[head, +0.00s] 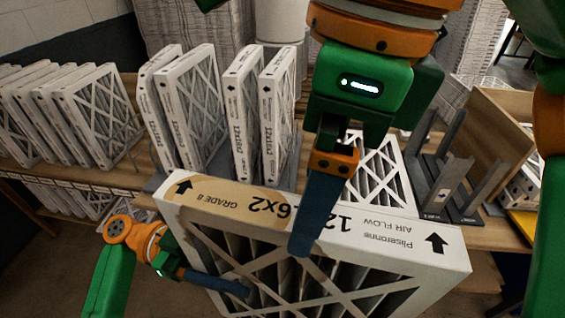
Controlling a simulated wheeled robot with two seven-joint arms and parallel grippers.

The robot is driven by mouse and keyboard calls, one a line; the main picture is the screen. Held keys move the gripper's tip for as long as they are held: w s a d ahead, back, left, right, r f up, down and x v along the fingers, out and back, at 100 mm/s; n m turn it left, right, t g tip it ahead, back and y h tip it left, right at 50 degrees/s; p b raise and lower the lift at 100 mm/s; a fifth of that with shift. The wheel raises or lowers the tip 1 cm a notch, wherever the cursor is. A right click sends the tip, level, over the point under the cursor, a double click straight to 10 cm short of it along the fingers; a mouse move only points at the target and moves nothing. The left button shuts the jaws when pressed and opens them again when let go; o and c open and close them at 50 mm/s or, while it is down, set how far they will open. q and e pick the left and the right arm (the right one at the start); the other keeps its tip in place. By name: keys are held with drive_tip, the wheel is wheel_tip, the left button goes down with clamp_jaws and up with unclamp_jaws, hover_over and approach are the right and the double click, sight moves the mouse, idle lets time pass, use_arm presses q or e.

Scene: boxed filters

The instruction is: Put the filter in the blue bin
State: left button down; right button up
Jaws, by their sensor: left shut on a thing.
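The large white-framed filter (400,238) fills the lower middle, with printed arrows, upside-down text and a brown patch on its top edge. My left gripper (225,283) comes in from the lower left and is shut on the filter near its lower left, one blue-grey finger lying across the pleated face. My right gripper (318,205) comes down from above, one long finger crossing the filter's printed edge. Its other finger is hidden, so I cannot tell if it grips. The filter's lower part is cut off by the frame. I see no clear blue bin.
Several white filters stand upright on a wooden shelf, at the left (100,115) and behind the held one (275,110). A grey slotted rack (450,190) and a wooden panel (505,125) stand at the right. Stacked cartons and a white cylinder (277,30) are at the back.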

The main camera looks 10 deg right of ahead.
wheel_tip(320, 180, down, 8)
drive_tip(key=a, duration=0.1)
drive_tip(key=shift+w, duration=0.2)
clamp_jaws()
use_arm(q)
drive_tip(key=shift+c, duration=0.7)
unclamp_jaws()
